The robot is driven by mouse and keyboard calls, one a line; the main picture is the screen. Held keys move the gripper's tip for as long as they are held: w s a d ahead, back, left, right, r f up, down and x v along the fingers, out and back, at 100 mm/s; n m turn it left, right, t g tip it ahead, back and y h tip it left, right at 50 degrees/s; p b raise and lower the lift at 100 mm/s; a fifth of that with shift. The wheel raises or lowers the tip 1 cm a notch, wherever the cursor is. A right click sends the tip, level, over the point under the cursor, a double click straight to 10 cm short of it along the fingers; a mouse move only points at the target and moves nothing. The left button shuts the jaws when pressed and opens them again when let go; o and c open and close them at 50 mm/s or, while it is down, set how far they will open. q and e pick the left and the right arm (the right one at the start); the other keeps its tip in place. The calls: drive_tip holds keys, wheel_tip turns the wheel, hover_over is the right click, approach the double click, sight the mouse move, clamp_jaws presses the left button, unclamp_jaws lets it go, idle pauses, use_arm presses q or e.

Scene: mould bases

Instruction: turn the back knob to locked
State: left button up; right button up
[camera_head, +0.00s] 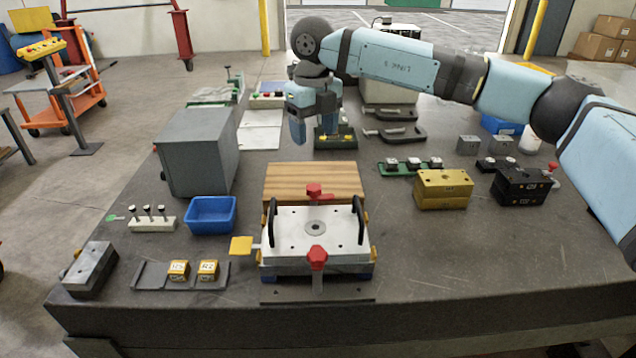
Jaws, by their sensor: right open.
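The white-topped mould base (285,221) sits near the front middle of the table, with a black handle on each side. The back knob (314,192) is red and stands at the plate's rear edge. A second red knob (317,258) stands at the front edge. The exact turn of the back knob is hard to read. My right gripper (311,131) points down, open and empty, beyond the mould base and apart from the back knob. My left gripper is not in view.
A wooden board (340,178) lies just behind the mould base. A blue bin (212,214) and a grey box (192,160) stand to the left. Yellow (443,190) and black (520,188) blocks stand to the right. The table's right front is clear.

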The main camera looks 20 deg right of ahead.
sight(314, 187)
wheel_tip(314, 187, down, 13)
drive_tip(key=shift+a, duration=0.1)
idle(0.3)
drive_tip(key=c, duration=0.9)
